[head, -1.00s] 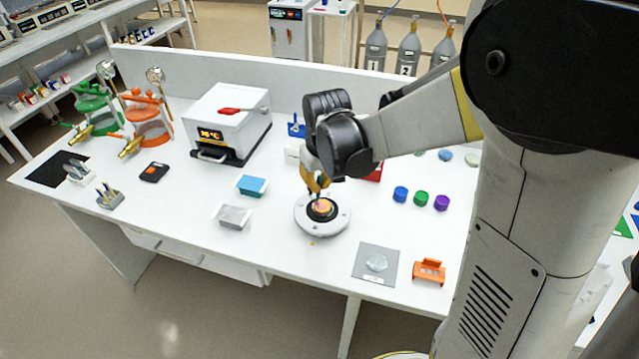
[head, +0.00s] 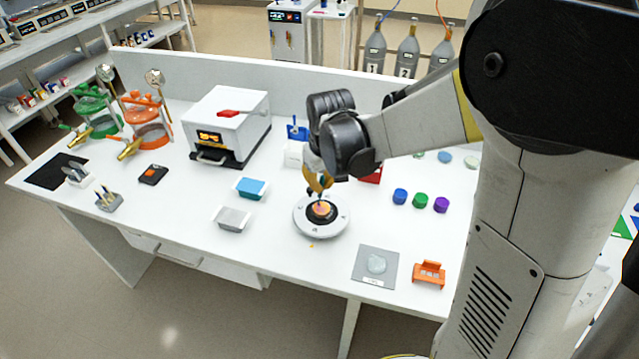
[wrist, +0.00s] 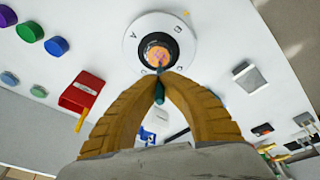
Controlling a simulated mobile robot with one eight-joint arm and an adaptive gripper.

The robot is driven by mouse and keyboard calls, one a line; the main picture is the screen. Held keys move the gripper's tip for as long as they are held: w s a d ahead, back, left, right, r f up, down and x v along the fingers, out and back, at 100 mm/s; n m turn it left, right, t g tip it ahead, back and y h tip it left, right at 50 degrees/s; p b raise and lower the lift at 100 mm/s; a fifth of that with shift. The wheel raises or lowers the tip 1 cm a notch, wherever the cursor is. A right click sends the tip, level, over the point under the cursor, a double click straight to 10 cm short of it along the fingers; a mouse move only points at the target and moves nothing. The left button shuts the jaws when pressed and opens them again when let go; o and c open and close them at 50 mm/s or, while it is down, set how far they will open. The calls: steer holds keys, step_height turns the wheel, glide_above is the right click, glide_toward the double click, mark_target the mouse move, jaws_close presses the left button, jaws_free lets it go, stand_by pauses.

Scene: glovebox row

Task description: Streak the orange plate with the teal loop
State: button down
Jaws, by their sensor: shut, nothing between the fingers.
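The orange plate (head: 321,209) sits on the black centre of a round white turntable (head: 303,222). It also shows in the wrist view (wrist: 159,52), with a pinkish patch on its face. My gripper (head: 320,192) is over the plate, pointing down, its yellow fingers bowed and their tips together. In the wrist view the tips (wrist: 163,72) meet at the plate's near edge. The teal loop's handle (wrist: 159,93) shows in the gap between the fingers, and its thin end runs toward the plate. I cannot tell whether the loop touches the plate's surface.
A white oven-like box (head: 228,118) stands behind left. A blue-topped box (head: 251,187) and a grey box (head: 232,219) are left of the turntable. Coloured caps (head: 420,200) stand at right.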

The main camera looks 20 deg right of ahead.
steer(key=shift+s+d, duration=0.35)
steer(key=shift+d, duration=0.25)
steer(key=shift+s+d, duration=0.35)
steer(key=shift+d, duration=0.2)
stand_by(1.1)
steer(key=w+p+v, duration=0.1)
steer(key=p+v, duration=0.3)
steer(key=v, duration=0.2)
steer(key=shift+w, duration=0.25)
stand_by(0.3)
steer(key=shift+r, duration=0.1)
